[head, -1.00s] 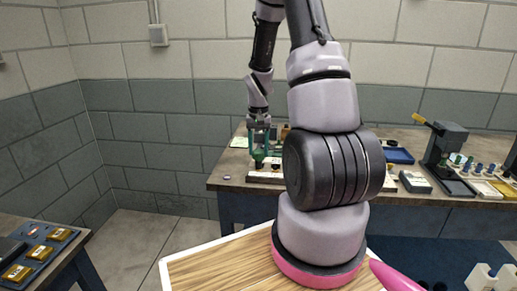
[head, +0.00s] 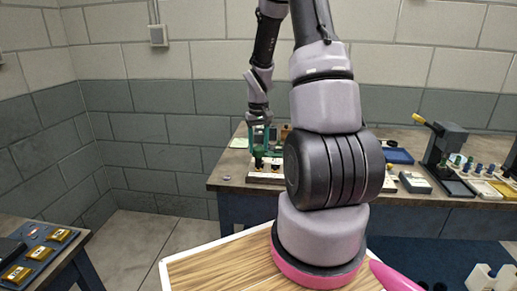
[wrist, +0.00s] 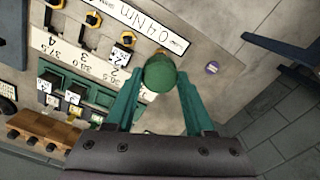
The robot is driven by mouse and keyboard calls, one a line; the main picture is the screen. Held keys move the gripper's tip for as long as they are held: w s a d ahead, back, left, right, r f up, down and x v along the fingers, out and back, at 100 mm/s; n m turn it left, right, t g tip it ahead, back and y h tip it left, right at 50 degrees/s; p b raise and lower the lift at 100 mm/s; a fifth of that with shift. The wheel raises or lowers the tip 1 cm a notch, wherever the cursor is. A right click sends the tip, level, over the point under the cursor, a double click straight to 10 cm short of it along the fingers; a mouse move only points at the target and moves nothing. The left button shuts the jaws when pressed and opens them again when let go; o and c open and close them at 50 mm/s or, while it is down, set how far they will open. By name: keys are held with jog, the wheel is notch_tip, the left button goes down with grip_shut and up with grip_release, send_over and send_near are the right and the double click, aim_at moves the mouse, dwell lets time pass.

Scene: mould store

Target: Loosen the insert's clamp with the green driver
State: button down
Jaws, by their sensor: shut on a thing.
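The green driver (wrist: 160,73) shows in the wrist view as a round green handle end between my teal fingertips. My gripper (wrist: 160,88) is shut on it. In the head view my gripper (head: 259,150) points down over the left end of the far bench, at a pale rack (head: 262,177). The driver's shaft is hidden below its handle, so I cannot tell whether its tip is in the rack. The rack in the wrist view has a "0.4 Nm" label (wrist: 155,28) and numbered yellow-ringed places. I cannot make out the insert's clamp.
Green blocks with number tags (wrist: 85,90) stand beside the rack. A side table (head: 75,262) at left carries a board with gold blocks.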

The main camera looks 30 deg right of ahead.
jog(key=shift+r, duration=1.8)
